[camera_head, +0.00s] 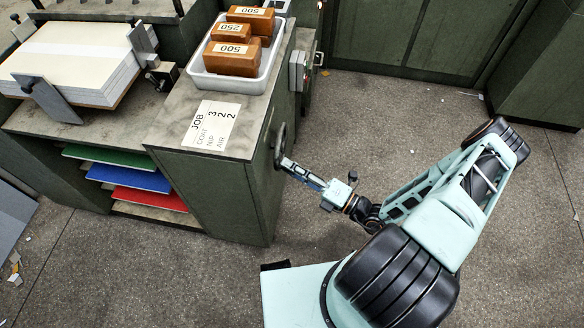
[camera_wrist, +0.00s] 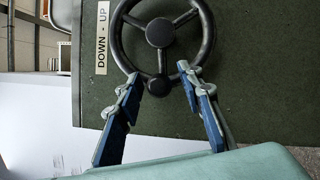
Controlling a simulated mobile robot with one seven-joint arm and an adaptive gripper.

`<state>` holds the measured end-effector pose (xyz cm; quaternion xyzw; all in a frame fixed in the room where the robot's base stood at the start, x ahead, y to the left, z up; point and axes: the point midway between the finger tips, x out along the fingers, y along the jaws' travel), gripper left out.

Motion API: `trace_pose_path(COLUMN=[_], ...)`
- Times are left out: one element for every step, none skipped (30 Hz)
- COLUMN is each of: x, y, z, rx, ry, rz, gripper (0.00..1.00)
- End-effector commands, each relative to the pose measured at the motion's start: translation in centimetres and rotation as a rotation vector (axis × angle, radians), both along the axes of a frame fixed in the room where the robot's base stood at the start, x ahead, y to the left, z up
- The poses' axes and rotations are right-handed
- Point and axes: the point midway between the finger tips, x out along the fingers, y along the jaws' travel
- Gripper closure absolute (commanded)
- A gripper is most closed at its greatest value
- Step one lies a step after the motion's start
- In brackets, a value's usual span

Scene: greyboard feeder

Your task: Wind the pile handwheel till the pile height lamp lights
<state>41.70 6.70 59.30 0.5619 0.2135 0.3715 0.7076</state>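The pile handwheel (camera_wrist: 205,40) is dark, with a round hub, spokes and a knob (camera_wrist: 158,86) low on its rim. In the head view the handwheel (camera_head: 280,140) sits edge-on on the cabinet's right side. My gripper (camera_wrist: 160,74) is at the wheel's lower rim, its blue fingers apart, one on either side of the knob, with gaps showing. It also shows in the head view (camera_head: 289,164). A label (camera_wrist: 102,40) reading DOWN - UP is left of the wheel. The pile of pale board (camera_head: 75,55) lies at upper left. I cannot make out the pile height lamp.
A white tray (camera_head: 238,84) with several brown blocks marked 500 and 250 stands on the cabinet top. A job card (camera_head: 211,125) lies before it. Green, blue and red sheets (camera_head: 135,177) sit on shelves. A grey box (camera_head: 299,70) is on the cabinet side. The floor at right is free.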

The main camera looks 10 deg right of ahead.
Motion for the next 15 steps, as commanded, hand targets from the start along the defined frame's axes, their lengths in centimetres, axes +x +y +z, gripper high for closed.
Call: trace_pose_path(x=[0.0, 0.0, 0.0, 0.0, 0.1, 0.0, 0.1, 0.1, 0.0, 0.0, 0.1, 0.1, 0.0, 0.0, 0.0], y=[0.0, 0.0, 0.0, 0.0, 0.0, 0.0, 0.0, 0.0, 0.0, 0.0, -0.1, -0.1, -0.1, -0.1, 0.0], z=[0.0, 0.1, 0.2, 0.4, 0.6, 1.0, 1.4, 1.9, 2.5, 3.0, 3.6, 4.3, 4.9, 5.4, 6.1], rx=[0.000, 0.000, -0.001, -0.001, -0.001, 0.000, 0.000, -0.001, 0.000, -0.001, -0.001, 0.000, 0.000, 0.000, 0.001], ry=[0.000, 0.000, -0.001, -0.001, -0.001, -0.001, -0.001, -0.002, -0.001, -0.002, -0.002, -0.002, -0.001, -0.003, -0.003], rz=[0.000, 0.000, 0.000, 0.000, 0.000, 0.000, 0.000, 0.000, 0.000, 0.000, 0.000, -0.001, -0.001, 0.000, 0.001], gripper=[0.66, 0.66, 0.66, 0.66, 0.66, 0.66, 0.66, 0.66, 0.66, 0.66, 0.66, 0.66, 0.66, 0.66, 0.66])
